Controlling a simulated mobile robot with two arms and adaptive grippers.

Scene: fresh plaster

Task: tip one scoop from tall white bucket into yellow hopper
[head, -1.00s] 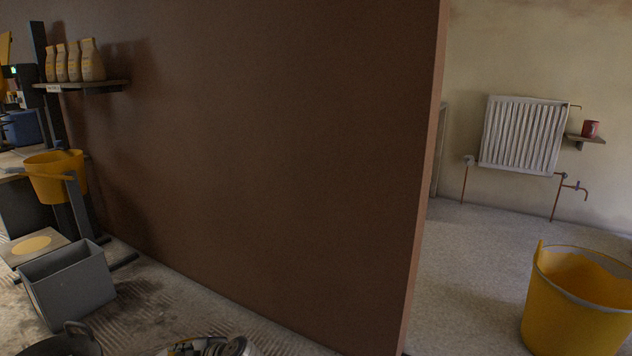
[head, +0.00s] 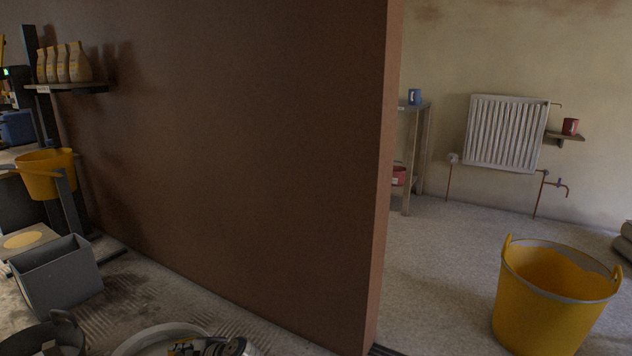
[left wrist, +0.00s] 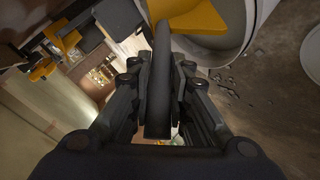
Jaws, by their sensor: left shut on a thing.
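In the left wrist view my left gripper (left wrist: 160,65) is shut on a dark, straight handle (left wrist: 158,100), which looks like the scoop's. A yellow-orange piece (left wrist: 195,18) lies beyond it, inside or over a round white vessel (left wrist: 250,22); I cannot tell whether it is the scoop's bowl or the contents. A white rim (head: 133,341), probably the tall white bucket's, shows at the head view's bottom edge, mostly cut off. The yellow hopper (head: 42,180) appears to be the yellow container on a dark stand at the left. My right gripper is not in view.
A grey box (head: 58,280) and a dark tub (head: 40,342) stand on the floor at left. A brown wall (head: 240,150) fills the middle. A large yellow tub (head: 545,300) stands right, with open floor (head: 440,260) beside it.

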